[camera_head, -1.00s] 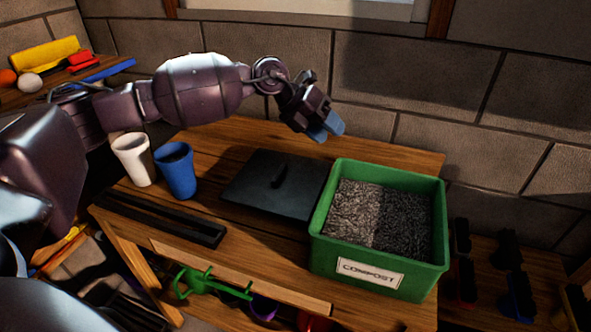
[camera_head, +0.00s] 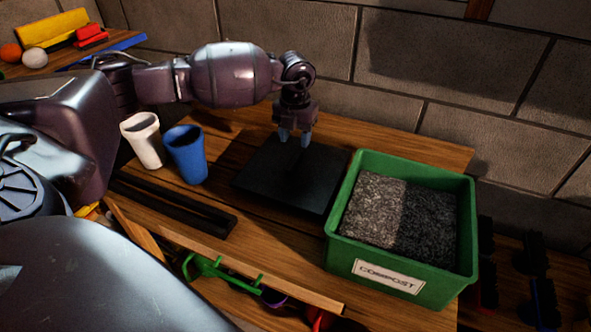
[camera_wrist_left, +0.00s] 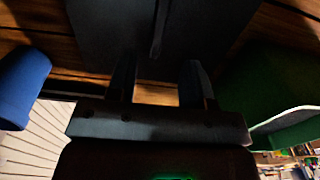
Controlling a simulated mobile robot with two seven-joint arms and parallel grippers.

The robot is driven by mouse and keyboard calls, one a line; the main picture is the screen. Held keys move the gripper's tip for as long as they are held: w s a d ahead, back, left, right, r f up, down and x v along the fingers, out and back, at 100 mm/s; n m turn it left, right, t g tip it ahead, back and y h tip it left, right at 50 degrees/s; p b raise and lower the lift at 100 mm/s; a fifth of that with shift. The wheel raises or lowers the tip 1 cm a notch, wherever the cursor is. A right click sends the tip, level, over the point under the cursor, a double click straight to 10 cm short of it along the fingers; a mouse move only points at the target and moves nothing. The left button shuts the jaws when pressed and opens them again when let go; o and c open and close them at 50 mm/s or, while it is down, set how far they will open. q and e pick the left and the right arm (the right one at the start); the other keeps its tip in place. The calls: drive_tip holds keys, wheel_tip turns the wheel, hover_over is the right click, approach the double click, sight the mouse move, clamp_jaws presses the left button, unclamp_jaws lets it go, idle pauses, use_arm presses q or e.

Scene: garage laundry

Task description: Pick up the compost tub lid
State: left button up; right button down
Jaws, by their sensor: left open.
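The compost tub lid (camera_head: 290,182) is a flat, dark square plate lying on the wooden bench, left of the green compost tub (camera_head: 400,277). In the left wrist view the lid (camera_wrist_left: 205,30) fills the upper middle, with a thin upright handle (camera_wrist_left: 160,28) at its centre. My left gripper (camera_head: 294,138) points down over the lid's far part, its fingers apart and nothing held. In the wrist view the handle lies between the lines of the two fingers (camera_wrist_left: 157,82). In the head view the gripper hides the handle. My right gripper does not show.
A white cup (camera_head: 143,143) and a blue cup (camera_head: 187,155) stand left of the lid. Dark rails (camera_head: 175,208) lie along the bench's front. The tub stands close to the lid's right edge. A block wall (camera_head: 430,60) rises behind.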

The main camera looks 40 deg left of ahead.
sight(295, 160)
use_arm(q)
wheel_tip(295, 160, down, 6)
drive_tip(key=shift+a+f+b, duration=0.15)
drive_tip(key=shift+f+b, duration=0.1)
drive_tip(key=shift+b, duration=0.25)
drive_tip(key=shift+r, duration=0.1)
clamp_jaws()
